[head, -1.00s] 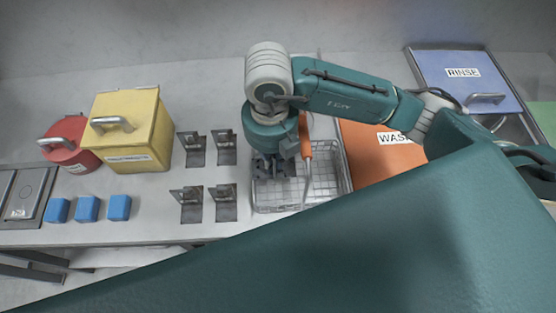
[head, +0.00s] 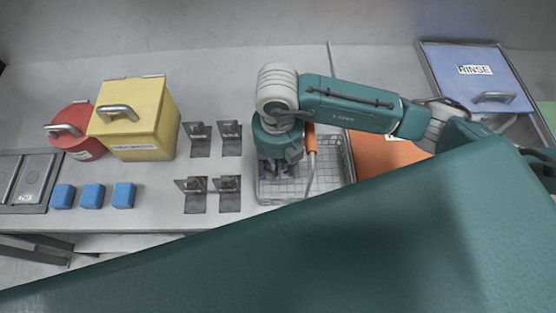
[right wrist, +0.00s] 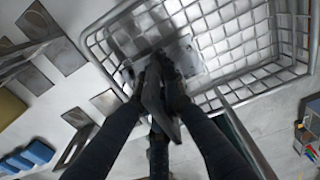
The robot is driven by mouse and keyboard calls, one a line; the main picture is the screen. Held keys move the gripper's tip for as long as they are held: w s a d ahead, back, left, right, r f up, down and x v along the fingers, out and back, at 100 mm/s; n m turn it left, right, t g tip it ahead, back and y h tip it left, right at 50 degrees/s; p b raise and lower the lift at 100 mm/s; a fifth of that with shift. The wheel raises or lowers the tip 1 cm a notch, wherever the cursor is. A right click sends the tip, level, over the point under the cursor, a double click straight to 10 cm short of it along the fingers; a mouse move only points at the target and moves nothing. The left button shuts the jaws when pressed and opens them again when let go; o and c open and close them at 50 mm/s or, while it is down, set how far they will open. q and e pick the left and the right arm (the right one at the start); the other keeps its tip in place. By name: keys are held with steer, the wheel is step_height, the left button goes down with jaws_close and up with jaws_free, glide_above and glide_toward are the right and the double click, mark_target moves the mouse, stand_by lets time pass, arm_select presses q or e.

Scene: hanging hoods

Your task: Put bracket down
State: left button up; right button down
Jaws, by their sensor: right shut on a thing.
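My right gripper (head: 278,172) points down over the left part of the wire basket (head: 349,160). In the right wrist view its fingers (right wrist: 160,80) are shut on a grey metal bracket (right wrist: 153,95), low at or inside the basket (right wrist: 285,75). Whether the bracket touches the basket floor cannot be told. In the head view the held bracket is mostly hidden by the gripper. Several similar brackets (head: 229,195) stand on the table just left of the basket, in two rows. My left gripper does not show.
An orange-handled tool (head: 311,140) lies along the basket beside my gripper. Right of the basket are an orange lid (head: 378,158) and a blue RINSE lid (head: 465,85). Left are a yellow box (head: 140,125), a red pot (head: 78,145) and blue blocks (head: 92,196).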

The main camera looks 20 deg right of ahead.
steer(key=shift+f, duration=0.15)
steer(key=c, duration=1.8)
jaws_free()
steer(key=shift+c, duration=0.2)
steer(key=shift+r+p, duration=0.7)
steer(key=shift+r, duration=0.05)
steer(key=shift+w+r+b, duration=0.15)
steer(key=shift+r+b, duration=0.2)
step_height(320, 180, up, 11)
steer(key=b, duration=0.1)
steer(key=shift+b, duration=0.4)
